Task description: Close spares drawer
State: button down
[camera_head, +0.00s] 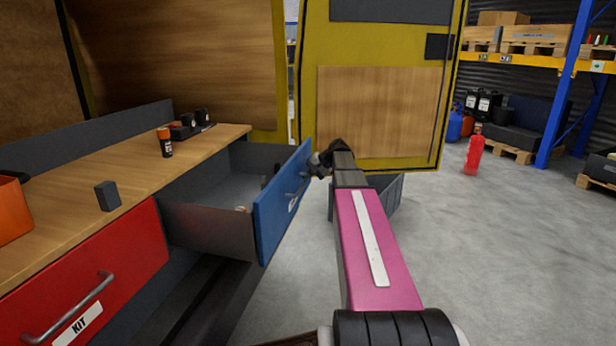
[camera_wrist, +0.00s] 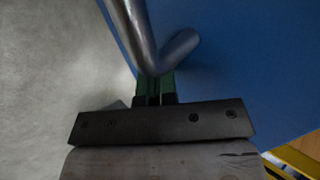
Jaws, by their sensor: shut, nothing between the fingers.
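The spares drawer (camera_head: 281,203) has a blue front and stands pulled out from under the wooden bench. Its grey inside is visible, with small items partly hidden behind the front. In the wrist view the shut fingers (camera_wrist: 154,88) are close to the metal handle (camera_wrist: 140,35), with the blue front (camera_wrist: 240,70) behind. I cannot tell whether they touch the handle.
A red drawer (camera_head: 90,275) labelled KIT is shut at the left. The wooden bench top (camera_head: 130,190) holds an orange bin (camera_head: 12,212), a dark block (camera_head: 108,196) and small containers. A yellow-framed door panel (camera_head: 380,90) stands behind. The floor at right is clear before a red extinguisher (camera_head: 474,150).

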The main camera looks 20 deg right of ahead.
jog(key=w+a, duration=0.7)
jog(key=a, duration=0.6)
jog(key=w+a, duration=0.8)
jog(key=a, duration=0.5)
jog(key=shift+w+a, duration=0.25)
jog(key=shift+a, duration=0.3)
jog(key=s+d+f+v, duration=0.1)
jog(key=d+f+v, duration=0.1)
jog(key=v, duration=1.1)
jog(key=s+f+h, duration=0.1)
jog(key=s+f, duration=0.5)
jog(key=s+d+f+n+g+h, duration=0.1)
jog(key=s+f, duration=0.5)
jog(key=s+f+n+g+h, duration=0.1)
jog(key=s+f, duration=0.5)
jog(key=shift+d+f+h, duration=0.2)
jog(key=shift+d+h, duration=0.2)
jog(key=s+d+f+n+g+h, duration=0.1)
jog(key=s+f, duration=0.4)
jog(key=s, duration=0.5)
jog(key=s+d+f+n+g+h, duration=0.1)
jog(key=s+d+f+n+h, duration=0.2)
jog(key=s+f, duration=0.3)
jog(key=s, duration=0.4)
jog(key=shift+s+f+g, duration=0.35)
jog(key=shift+s+g, duration=0.05)
